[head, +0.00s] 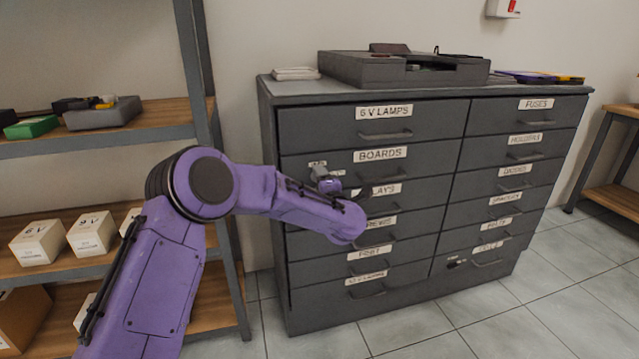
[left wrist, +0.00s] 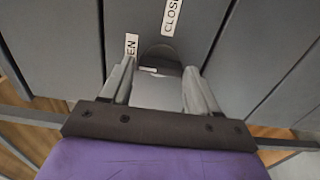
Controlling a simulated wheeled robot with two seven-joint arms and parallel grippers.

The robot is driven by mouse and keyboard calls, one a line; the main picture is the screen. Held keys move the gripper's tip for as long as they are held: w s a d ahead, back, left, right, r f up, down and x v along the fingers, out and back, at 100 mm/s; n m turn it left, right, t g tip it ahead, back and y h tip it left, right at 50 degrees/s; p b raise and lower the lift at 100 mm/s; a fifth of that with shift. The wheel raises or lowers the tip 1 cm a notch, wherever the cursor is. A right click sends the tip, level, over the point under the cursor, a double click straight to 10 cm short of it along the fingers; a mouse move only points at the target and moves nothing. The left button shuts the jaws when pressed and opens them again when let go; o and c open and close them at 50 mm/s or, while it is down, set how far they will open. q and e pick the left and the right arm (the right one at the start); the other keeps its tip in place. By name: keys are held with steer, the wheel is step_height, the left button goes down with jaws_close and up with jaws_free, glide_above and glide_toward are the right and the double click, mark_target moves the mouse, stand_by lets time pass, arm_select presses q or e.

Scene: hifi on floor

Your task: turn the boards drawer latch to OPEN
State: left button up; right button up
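The BOARDS drawer (head: 430,160) is the second one down in the left column of a grey cabinet and looks shut. In the left wrist view, the small dark latch (left wrist: 162,68) sits on the drawer front, with a white mark at its left end. An OPEN label (left wrist: 131,46), partly hidden by a finger, is beside its left end, and a CLOSED label (left wrist: 172,14) is above it. My left gripper (left wrist: 159,70) is open, its two fingers on either side of the latch. I cannot tell whether they touch it. My right gripper is out of view.
My left arm crosses in front of the lower left drawers. A shelf unit (head: 160,120) with boxes stands close on the left. A grey case (head: 400,70) lies on the cabinet top (head: 300,88). The tiled floor (head: 560,290) is clear at the right.

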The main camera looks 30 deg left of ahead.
arm_select(q)
steer(key=shift+o, duration=0.9)
steer(key=p+v, duration=0.1)
steer(key=v, duration=0.9)
steer(key=shift+d, duration=0.2)
